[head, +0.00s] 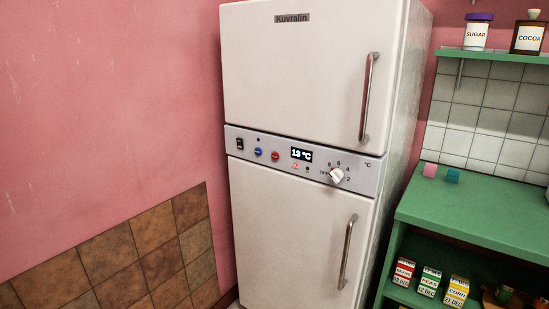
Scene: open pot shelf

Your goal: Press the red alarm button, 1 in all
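In the head view a red button (276,156) sits on the grey control panel (370,185) across the middle of a white fridge (290,80). A blue button (258,152) is just left of it, and a black rocker switch (240,144) is farther left. A display (301,155) to the right reads 13 °C. A small red light (295,166) glows below the display. A white dial (337,175) with numbers is at the panel's right. My gripper is not in view.
Both fridge doors are shut, with metal handles at the upper door (368,98) and lower door (348,252). A green counter (480,210) stands at the right, with cartons on the shelf below. A green wall shelf (500,56) holds jars. The fridge front looks unobstructed.

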